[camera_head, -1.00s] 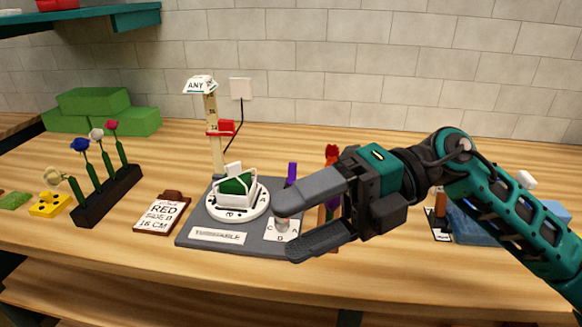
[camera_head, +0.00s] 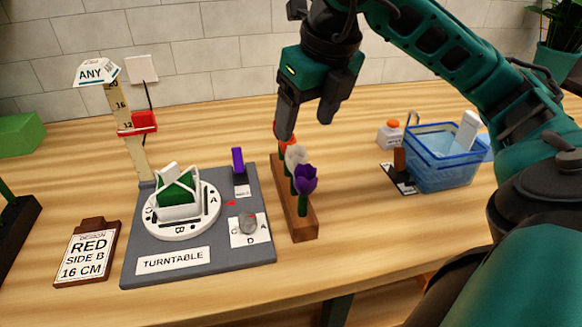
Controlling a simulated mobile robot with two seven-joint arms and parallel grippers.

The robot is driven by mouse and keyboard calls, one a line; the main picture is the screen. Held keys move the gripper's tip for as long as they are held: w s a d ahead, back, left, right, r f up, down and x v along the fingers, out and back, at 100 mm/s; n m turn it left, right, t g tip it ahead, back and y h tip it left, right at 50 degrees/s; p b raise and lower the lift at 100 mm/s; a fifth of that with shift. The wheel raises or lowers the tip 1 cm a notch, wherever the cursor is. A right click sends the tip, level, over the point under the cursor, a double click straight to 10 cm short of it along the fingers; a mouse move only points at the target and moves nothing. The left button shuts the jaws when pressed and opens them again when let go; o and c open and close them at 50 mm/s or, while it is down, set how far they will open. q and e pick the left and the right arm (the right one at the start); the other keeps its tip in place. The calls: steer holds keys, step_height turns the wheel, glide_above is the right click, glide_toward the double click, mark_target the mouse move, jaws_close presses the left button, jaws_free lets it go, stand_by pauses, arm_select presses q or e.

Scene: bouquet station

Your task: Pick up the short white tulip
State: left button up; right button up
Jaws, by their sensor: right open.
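The white tulip (camera_head: 295,157) stands upright in a brown wooden block (camera_head: 303,225), between a purple tulip (camera_head: 305,180) in front and an orange-red tulip (camera_head: 287,142) behind. The purple bloom and its leaves hide much of the white tulip's stem. My right gripper (camera_head: 308,122) points down, open and empty, at the back end of the block. One finger overlaps the orange-red bloom in the picture; I cannot tell whether they touch. My left gripper is not in view.
Left of the block is a grey turntable board (camera_head: 190,270) with a ruler post (camera_head: 128,130) and a design card (camera_head: 88,250). To the right are a blue basket (camera_head: 445,170) and an orange-capped bottle (camera_head: 390,133). Bare table lies between block and basket.

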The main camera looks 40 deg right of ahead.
mark_target(295, 148)
steer(key=x, duration=0.8)
steer(key=shift+w+a+b, duration=0.1)
steer(key=shift+a+b, duration=0.05)
steer(key=shift+b, duration=0.2)
steer(key=c, duration=0.3)
steer(key=shift+r, duration=0.1)
steer(key=c, duration=0.5)
steer(key=shift+c, duration=0.2)
steer(key=shift+r, duration=0.1)
